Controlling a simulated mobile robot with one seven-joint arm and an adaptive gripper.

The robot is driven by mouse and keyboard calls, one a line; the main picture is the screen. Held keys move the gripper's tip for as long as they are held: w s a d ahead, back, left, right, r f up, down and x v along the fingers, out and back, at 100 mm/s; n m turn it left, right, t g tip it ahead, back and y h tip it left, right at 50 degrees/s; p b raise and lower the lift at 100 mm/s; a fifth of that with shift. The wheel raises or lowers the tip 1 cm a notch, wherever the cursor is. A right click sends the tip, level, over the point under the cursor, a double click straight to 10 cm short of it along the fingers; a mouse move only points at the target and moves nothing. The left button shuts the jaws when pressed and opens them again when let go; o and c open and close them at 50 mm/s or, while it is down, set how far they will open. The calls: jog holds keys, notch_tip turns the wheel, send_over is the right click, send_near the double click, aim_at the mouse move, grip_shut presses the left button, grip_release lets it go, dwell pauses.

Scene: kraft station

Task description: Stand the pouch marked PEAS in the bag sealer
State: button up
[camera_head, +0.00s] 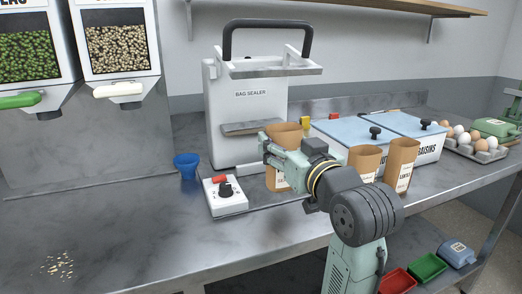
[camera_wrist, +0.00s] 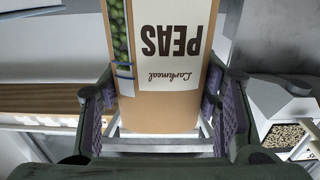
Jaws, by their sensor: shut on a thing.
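The brown kraft pouch marked PEAS (camera_wrist: 178,105) fills the middle of the wrist view, with green peas showing through its side window. My gripper (camera_wrist: 162,115) has its purple-padded fingers on both sides of it and is shut on it. In the head view the pouch (camera_head: 284,132) is upright in my gripper (camera_head: 268,160), partly hidden by the fingers. It is in front of and to the right of the white bag sealer (camera_head: 225,110), which has a small grey shelf and a raised dark handle. The exact gap between pouch and sealer cannot be told.
Two more kraft pouches (camera_head: 364,160) (camera_head: 400,160) stand right of my arm. A control box (camera_head: 226,197) with a dark knob and a blue cup (camera_head: 187,165) are near the sealer. Lidded bins (camera_head: 355,125) and eggs (camera_head: 478,140) stand behind right. Spilled grains (camera_head: 60,265) lie front left.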

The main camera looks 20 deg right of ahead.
jog(key=w+f+p, duration=0.2)
jog(key=w+f, duration=0.2)
jog(key=w, duration=0.7)
jog(key=shift+w+a+f+p, duration=0.15)
jog(key=shift+w+f+p, duration=0.15)
jog(key=shift+w+p, duration=0.1)
jog(key=shift+f, duration=0.2)
jog(key=o, duration=1.7)
jog(key=shift+o, duration=0.2)
jog(key=shift+r, duration=0.1)
